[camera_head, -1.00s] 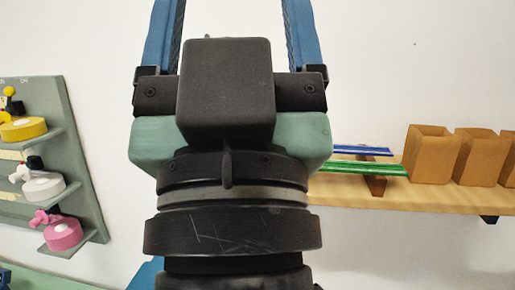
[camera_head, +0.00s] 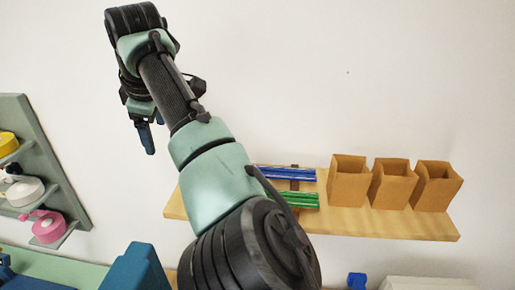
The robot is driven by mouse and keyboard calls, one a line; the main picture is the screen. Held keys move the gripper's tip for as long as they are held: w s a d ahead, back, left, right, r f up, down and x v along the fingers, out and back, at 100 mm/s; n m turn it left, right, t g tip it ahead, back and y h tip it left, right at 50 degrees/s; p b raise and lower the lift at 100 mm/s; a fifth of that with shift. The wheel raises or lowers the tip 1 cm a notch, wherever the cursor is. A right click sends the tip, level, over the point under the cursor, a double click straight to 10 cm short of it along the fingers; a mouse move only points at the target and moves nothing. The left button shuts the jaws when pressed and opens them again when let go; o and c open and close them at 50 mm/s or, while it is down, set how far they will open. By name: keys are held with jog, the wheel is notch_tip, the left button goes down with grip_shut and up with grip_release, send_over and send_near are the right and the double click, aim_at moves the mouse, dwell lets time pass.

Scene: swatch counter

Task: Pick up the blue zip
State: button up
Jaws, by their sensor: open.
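The blue zip (camera_head: 290,174) lies across a small brown rest on the wooden wall shelf, in the middle of the head view. Its left end is hidden behind my arm. A green zip (camera_head: 300,199) lies in front of it on the same rest, also partly hidden. My gripper (camera_head: 150,132) hangs at the upper left with its blue fingers pointing down. It is open, seen from the side, and nothing shows between its fingers. It is well left of the blue zip and apart from it.
The wooden shelf (camera_head: 400,225) also bears brown paper bags (camera_head: 392,184) to the right of the zips. A grey-green rack (camera_head: 45,150) with tape rolls hangs at the left. A blue object (camera_head: 357,281) and a pale box (camera_head: 430,284) are at the bottom right. The wall between rack and shelf is bare.

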jog(key=s+d+r+g+h+p, duration=0.2)
jog(key=d+r+g, duration=0.15)
jog(key=d, duration=0.45)
notch_tip(320, 180, up, 5)
jog(key=m+g+p, duration=0.1)
jog(key=g+p, duration=0.1)
send_over(258, 171)
jog(key=a, duration=0.3)
jog(key=f+b, duration=0.2)
jog(key=f, duration=0.1)
jog(key=f+b, duration=0.1)
jog(key=f, duration=0.1)
jog(key=shift+w+a, duration=0.2)
jog(key=shift+a, duration=0.05)
jog(key=shift+f, duration=0.85)
jog(key=f+p, duration=0.2)
jog(key=f, duration=0.1)
jog(key=f+p, duration=0.1)
jog(key=shift+w+a+f+p, duration=0.1)
jog(key=shift+w+f+p, duration=0.05)
jog(key=shift+w+p, duration=0.2)
jog(key=shift+s+f, duration=0.1)
jog(key=shift+f, duration=0.4)
grip_shut()
